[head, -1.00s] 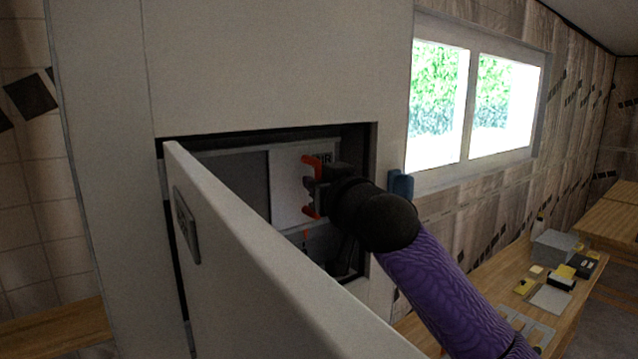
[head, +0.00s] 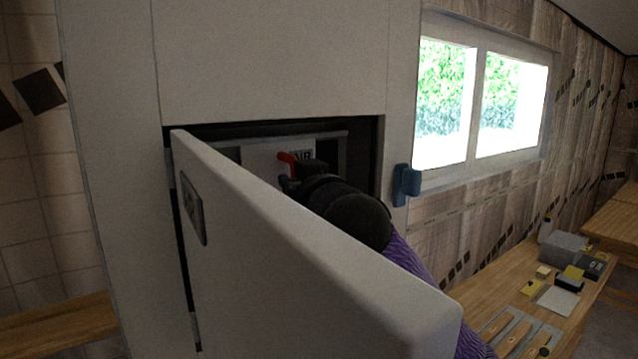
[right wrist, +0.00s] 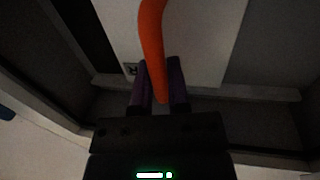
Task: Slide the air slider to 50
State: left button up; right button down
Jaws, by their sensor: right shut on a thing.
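A white plate with dark lettering that looks like "AIR" (head: 262,156) shows inside the recessed wall opening. An orange-red handle (head: 287,158) stands in front of it. My right gripper (head: 292,176) reaches into the opening at this handle, its lower part hidden behind the open door. In the right wrist view the curved orange handle (right wrist: 152,35) runs between the two purple fingers of my right gripper (right wrist: 158,75), which are shut on it. The white plate (right wrist: 196,40) lies behind it. No scale or number 50 is readable. My left gripper is not in view.
The thick white door (head: 290,240) stands open across the front of the opening, close to my right arm. A blue block (head: 406,185) sits on the wall right of the opening. A wooden table (head: 490,310) with several items stands at the lower right.

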jog(key=shift+s+a, duration=0.2)
jog(key=shift+a, duration=0.1)
jog(key=c, duration=0.6)
grip_release()
jog(key=shift+c, duration=0.2)
jog(key=b+v, duration=0.5)
jog(key=v, duration=0.5)
